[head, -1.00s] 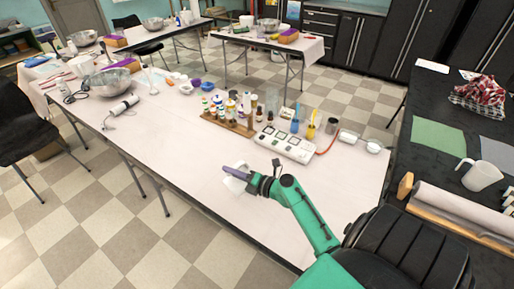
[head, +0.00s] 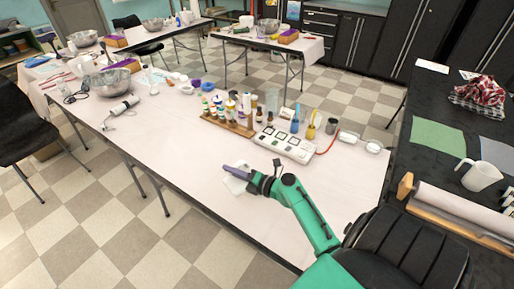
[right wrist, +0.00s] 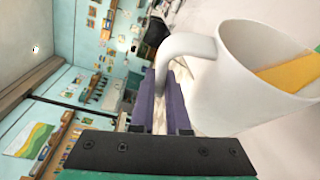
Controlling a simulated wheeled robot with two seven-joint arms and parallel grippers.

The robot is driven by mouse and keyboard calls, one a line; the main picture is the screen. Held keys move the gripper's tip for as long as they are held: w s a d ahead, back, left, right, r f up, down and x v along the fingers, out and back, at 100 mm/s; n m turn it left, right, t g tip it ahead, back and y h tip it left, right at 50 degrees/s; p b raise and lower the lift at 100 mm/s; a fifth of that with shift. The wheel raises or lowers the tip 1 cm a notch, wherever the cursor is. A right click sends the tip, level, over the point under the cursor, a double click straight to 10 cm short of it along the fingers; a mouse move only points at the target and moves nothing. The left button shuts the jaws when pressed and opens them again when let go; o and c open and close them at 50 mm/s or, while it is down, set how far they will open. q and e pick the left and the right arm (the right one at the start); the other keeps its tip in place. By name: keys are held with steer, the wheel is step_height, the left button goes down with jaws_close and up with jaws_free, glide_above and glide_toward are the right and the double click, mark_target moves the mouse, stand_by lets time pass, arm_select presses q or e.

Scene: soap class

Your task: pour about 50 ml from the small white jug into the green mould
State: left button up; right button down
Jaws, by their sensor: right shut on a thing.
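The small white jug (right wrist: 215,85) fills the right side of the right wrist view. Yellow-orange contents show inside its rim. My right gripper (right wrist: 165,105) is shut on the jug's handle, with its purple fingers either side. In the head view my right gripper (head: 238,172) is over the near part of the long white table, and a white shape, seemingly the jug (head: 235,185), shows just below its fingers, partly hidden. I cannot make out the green mould in either view. My left gripper is not in view.
A scale panel (head: 284,144) and a wooden rack of bottles (head: 229,124) stand behind my right gripper. Another white jug (head: 481,176) stands on the black counter at right. The table's front middle is clear.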

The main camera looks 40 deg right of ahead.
steer(key=shift+d+r+m, duration=0.4)
steer(key=shift+d, duration=0.05)
stand_by(0.5)
steer(key=shift+a+f+n, duration=0.7)
steer(key=shift+a+n, duration=0.1)
steer(key=shift+a, duration=0.2)
steer(key=a+f+n+p, duration=0.1)
steer(key=a+n+p, duration=0.1)
steer(key=a+f+n+g+h+p, duration=0.1)
steer(key=a+f+n+p, duration=0.1)
steer(key=p, duration=0.1)
steer(key=shift+w+a+f+n+g+h, duration=0.2)
steer(key=shift+f+n+g+h, duration=0.1)
steer(key=shift+d, duration=0.15)
